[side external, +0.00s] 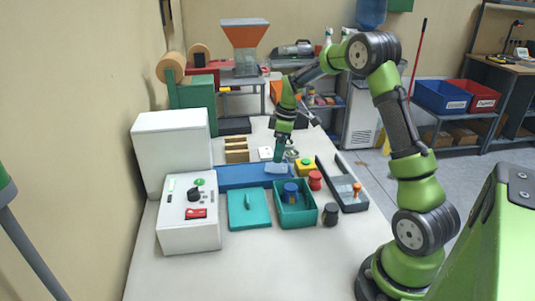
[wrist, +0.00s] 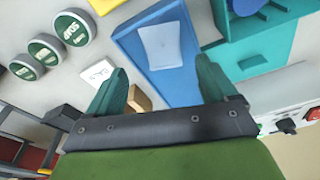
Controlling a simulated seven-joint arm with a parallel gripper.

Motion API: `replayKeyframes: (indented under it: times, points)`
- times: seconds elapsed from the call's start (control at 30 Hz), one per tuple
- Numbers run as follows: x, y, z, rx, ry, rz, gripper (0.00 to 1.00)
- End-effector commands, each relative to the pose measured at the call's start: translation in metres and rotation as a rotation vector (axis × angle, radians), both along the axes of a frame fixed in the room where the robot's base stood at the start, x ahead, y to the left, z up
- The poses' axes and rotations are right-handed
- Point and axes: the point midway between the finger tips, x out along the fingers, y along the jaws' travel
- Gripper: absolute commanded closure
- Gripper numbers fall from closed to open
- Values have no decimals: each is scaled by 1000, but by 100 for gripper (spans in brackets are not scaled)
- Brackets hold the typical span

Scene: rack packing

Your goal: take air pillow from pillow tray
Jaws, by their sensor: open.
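The pillow tray (side external: 240,177) is a shallow blue tray on the white table, and it also shows in the wrist view (wrist: 180,87). One pale, translucent air pillow (wrist: 160,46) lies in it, towards the tray's end near the yellow object; it shows in the side view (side external: 279,169) too. My gripper (wrist: 161,65) is open and empty, its two green fingers spread to either side of the tray in the wrist view. In the side view my gripper (side external: 280,153) points down, just above the pillow's end of the tray; the gap below it is hard to judge.
A teal open box (side external: 295,217) holding a blue cylinder and a teal lid (side external: 249,209) lie in front of the tray. A white control box (side external: 188,222) stands left. A yellow block (side external: 305,166), red piece (side external: 315,180) and grey tray (side external: 345,192) are right. Wooden blocks (side external: 236,150) sit behind.

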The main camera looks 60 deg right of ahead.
Motion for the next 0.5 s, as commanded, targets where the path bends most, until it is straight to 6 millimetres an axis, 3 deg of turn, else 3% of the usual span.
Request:
replayKeyframes:
  times: [0.3,0.5]
  points:
    - [2,7,-44,1,3,-1,15]
    - [3,7,-50,0,1,-1,15]
